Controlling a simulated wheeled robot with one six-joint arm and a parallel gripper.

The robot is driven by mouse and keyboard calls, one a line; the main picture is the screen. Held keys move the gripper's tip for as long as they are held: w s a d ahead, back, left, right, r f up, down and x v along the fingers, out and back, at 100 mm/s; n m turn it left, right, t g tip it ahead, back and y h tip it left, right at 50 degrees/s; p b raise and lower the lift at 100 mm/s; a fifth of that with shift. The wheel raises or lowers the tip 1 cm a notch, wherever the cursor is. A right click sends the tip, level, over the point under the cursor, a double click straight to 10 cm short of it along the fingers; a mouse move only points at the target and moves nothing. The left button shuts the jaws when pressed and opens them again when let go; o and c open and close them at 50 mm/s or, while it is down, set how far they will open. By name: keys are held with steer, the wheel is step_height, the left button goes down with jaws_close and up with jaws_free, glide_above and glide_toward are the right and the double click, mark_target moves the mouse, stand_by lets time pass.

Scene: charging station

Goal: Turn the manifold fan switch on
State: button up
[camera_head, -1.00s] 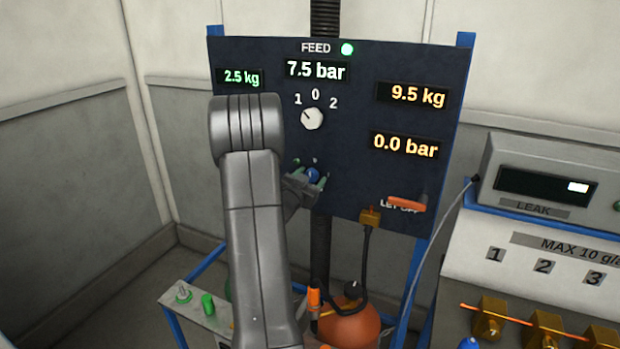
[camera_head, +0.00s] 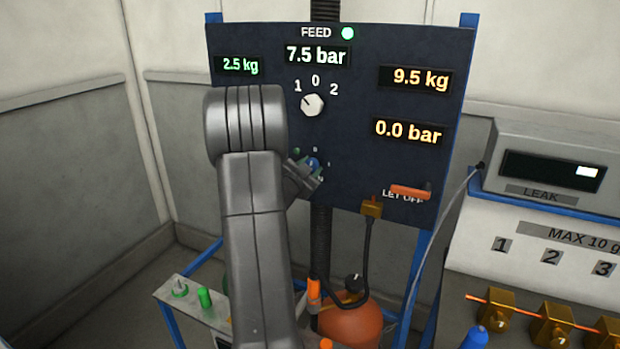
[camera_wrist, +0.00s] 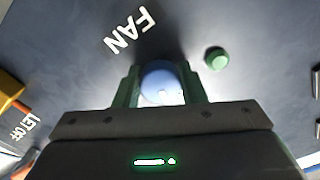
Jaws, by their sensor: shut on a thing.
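The fan switch is a round blue knob (camera_wrist: 161,80) on the dark panel, beside the white word FAN (camera_wrist: 129,31) in the wrist view. My gripper (camera_wrist: 163,88) is shut on the knob, with one green finger on each side. In the head view the gripper (camera_head: 308,174) is at the lower middle of the panel (camera_head: 350,170), tilted, and partly covers the blue knob (camera_head: 314,162). A small round green lamp (camera_wrist: 215,58) sits beside the knob; I cannot tell for sure whether it is lit. The knob's pointer mark is not clear.
Above is a white feed dial (camera_head: 313,105) marked 1, 0, 2. An orange let-off lever (camera_head: 411,191) and a brass hose fitting (camera_head: 371,207) are at the panel's lower right. An orange tank (camera_head: 350,324) stands below. A leak meter (camera_head: 545,170) is at right.

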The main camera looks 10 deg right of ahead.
steer(key=m+b, duration=0.3)
steer(key=b, duration=0.1)
steer(key=shift+f+m, duration=0.2)
steer(key=shift+m, duration=0.2)
steer(key=m+b, duration=0.3)
steer(key=shift+r+m+b, duration=0.1)
steer(key=shift+m+b, duration=0.2)
steer(key=shift+b, duration=0.05)
steer(key=m+b, duration=0.3)
steer(key=m, duration=0.1)
steer(key=shift+r, duration=0.1)
steer(key=shift+r+m+b, duration=0.15)
steer(key=shift+m+b, duration=0.95)
steer(key=shift+m, duration=0.5)
steer(key=o, duration=1)
steer(key=shift+a, duration=0.1)
